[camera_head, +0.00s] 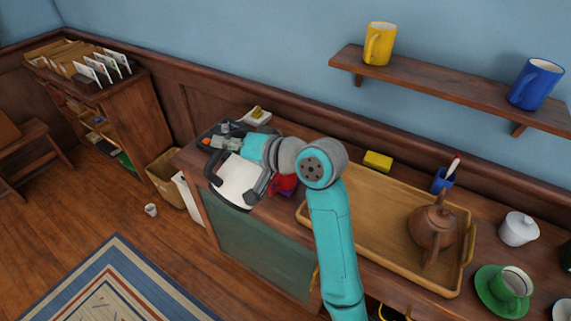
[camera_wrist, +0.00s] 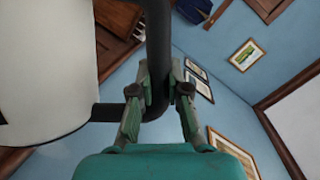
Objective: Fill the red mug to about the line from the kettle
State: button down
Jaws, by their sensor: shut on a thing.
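The white kettle (camera_head: 238,181) with black trim is at the left end of the wooden cabinet top. It looks tilted in the head view. My gripper (camera_wrist: 160,92) is shut on its black handle (camera_wrist: 158,45); the white body (camera_wrist: 45,70) fills the left of the wrist view. In the head view my arm and the kettle hide most of the grip. The red mug (camera_head: 284,183) shows only as a small patch, right of the kettle and below my wrist. Its inside, the line and any water are hidden. The spout and any stream cannot be made out.
A wooden tray (camera_head: 370,225) holds a brown teapot (camera_head: 433,226). A yellow block (camera_head: 378,161) and a blue pen cup (camera_head: 443,181) stand behind. A shelf (camera_head: 455,89) hangs above.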

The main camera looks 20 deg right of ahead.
jog(key=shift+w+d+r+m+y+p, duration=0.35)
jog(key=shift+d+r+m+p, duration=0.15)
jog(key=shift+d+r, duration=0.3)
jog(key=shift+w+d+r+m+y+p, duration=0.3)
jog(key=shift+d+r+m+p, duration=0.25)
jog(key=shift+d, duration=0.35)
dwell(5.2)
